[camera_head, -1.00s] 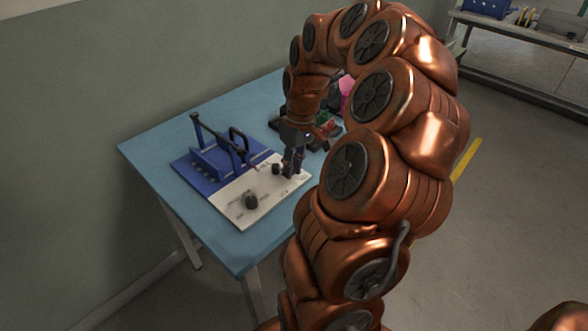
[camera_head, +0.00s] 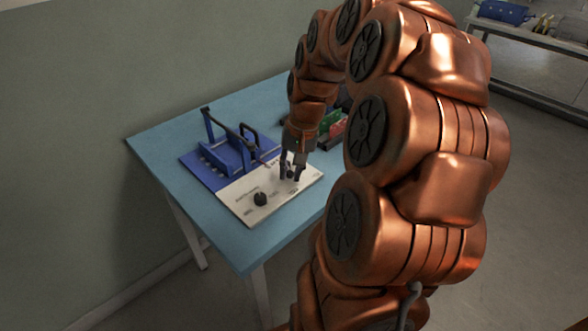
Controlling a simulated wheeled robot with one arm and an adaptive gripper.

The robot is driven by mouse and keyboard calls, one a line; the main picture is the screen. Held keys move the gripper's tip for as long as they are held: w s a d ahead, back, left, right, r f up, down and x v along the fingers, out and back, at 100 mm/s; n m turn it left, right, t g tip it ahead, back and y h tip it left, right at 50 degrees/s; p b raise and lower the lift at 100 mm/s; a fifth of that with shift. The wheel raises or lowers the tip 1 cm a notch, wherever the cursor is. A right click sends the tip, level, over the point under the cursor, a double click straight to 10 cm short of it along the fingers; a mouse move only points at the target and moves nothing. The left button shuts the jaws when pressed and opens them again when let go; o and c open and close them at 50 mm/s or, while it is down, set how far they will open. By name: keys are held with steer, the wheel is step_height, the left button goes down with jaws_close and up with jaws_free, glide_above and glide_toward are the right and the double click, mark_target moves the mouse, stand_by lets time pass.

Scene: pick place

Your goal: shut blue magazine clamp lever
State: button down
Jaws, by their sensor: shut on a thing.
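The blue magazine clamp (camera_head: 222,160) sits on the left half of a board on the table, with upright posts and a long bar. A lever-like bar (camera_head: 230,130) slants along its top; how far it is closed I cannot tell. A dark handle loop (camera_head: 249,137) stands at its right. My gripper (camera_head: 292,177) points down over the white panel (camera_head: 242,205), to the right of the clamp and apart from it. Its fingers are around a small black knob-like piece (camera_head: 290,175), mostly hidden between them, and are shut on it.
A second black knob (camera_head: 260,199) stands on the white panel, left of and in front of my gripper. Green and red items (camera_head: 330,128) lie in a dark holder behind it. The blue table (camera_head: 160,150) is clear at its left edge. A bench (camera_head: 535,40) stands far right.

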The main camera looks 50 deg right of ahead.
steer(key=shift+w+a+m, duration=0.1)
steer(key=shift+m, duration=0.2)
steer(key=c, duration=1)
jaws_free()
steer(key=r, duration=0.4)
steer(key=s+d+r, duration=0.1)
steer(key=r, duration=0.6)
steer(key=shift+s+d+r, duration=0.25)
steer(key=shift+s+r, duration=0.15)
